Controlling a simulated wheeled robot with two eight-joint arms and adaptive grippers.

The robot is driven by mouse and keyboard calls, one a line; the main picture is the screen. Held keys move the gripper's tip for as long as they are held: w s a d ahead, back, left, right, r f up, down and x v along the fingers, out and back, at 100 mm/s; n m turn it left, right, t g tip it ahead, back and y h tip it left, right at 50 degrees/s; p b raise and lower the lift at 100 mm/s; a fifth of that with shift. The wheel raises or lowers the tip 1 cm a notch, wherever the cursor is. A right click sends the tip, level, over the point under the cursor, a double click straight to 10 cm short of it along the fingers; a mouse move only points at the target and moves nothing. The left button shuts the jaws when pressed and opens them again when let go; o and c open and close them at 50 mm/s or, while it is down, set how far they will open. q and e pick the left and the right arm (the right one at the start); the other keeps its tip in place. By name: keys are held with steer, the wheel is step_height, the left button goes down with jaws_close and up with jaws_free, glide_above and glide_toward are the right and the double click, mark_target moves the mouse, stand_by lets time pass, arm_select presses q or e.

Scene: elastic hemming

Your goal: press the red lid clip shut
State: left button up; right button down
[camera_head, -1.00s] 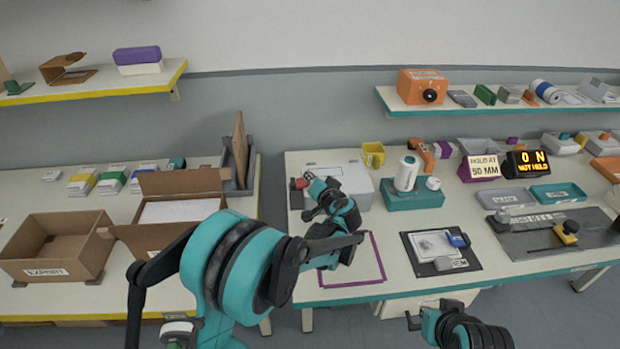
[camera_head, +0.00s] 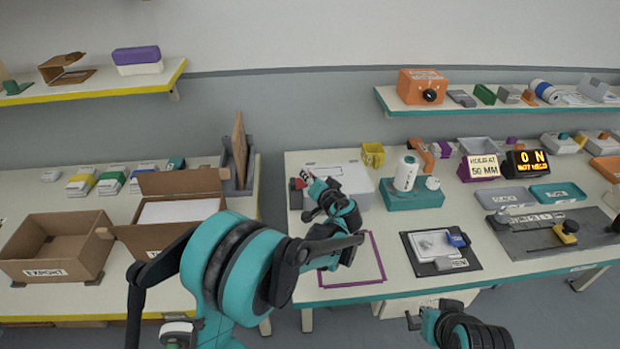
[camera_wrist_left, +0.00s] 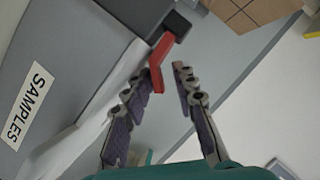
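The grey box (camera_head: 350,178) with a white top stands at the left end of the right table. In the left wrist view its side (camera_wrist_left: 55,70) carries a SAMPLES label. The red lid clip (camera_wrist_left: 160,62) juts out at an angle from a dark block at the box's edge; it also shows in the head view (camera_head: 303,174). My left gripper (camera_wrist_left: 163,76) is open, with its fingers apart and the clip's free end close to one fingertip; I cannot tell whether they touch. In the head view the left gripper (camera_head: 310,178) is at the box's left side. My right gripper (camera_head: 432,312) is open and empty at the bottom edge.
A purple square outline (camera_head: 375,255) lies on the table before the box, partly behind my left arm. An open carton (camera_head: 60,245) is on the left table.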

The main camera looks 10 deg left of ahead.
arm_select(q)
steer(key=v, duration=0.8)
steer(key=shift+o, duration=0.4)
steer(key=shift+a, duration=0.1)
